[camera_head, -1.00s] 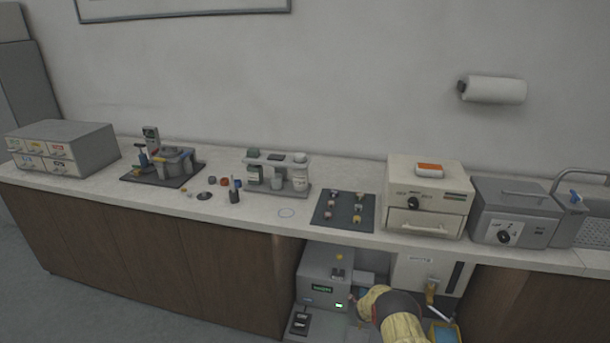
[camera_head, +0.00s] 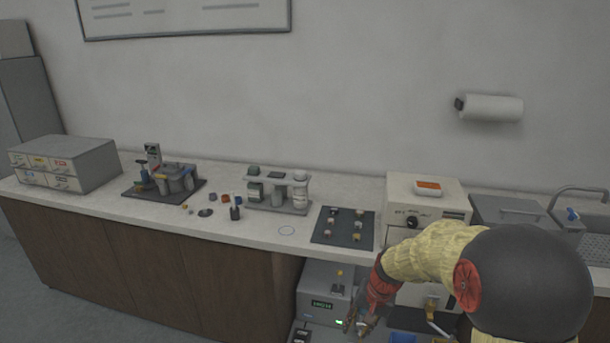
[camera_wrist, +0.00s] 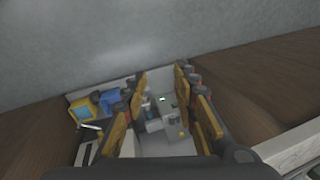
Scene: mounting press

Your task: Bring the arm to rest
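My arm comes in from the lower right of the head view, with its yellow-covered forearm bent down to my gripper (camera_head: 362,322). The gripper hangs in front of the gap in the counter, just right of the grey press unit (camera_head: 318,300) with the green display. In the wrist view my gripper (camera_wrist: 162,84) has its two yellow-sided fingers spread apart, with nothing between them. Beyond the fingers the wrist view shows the grey equipment in the gap, with a small green light. My arm hides part of the cream oven and the grey bath.
The counter (camera_head: 150,212) carries a drawer box (camera_head: 65,163), a polishing station (camera_head: 170,180), a bottle rack (camera_head: 278,190), a dark mat (camera_head: 343,227) with small samples, and a cream oven (camera_head: 452,195). A sink is at the far right.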

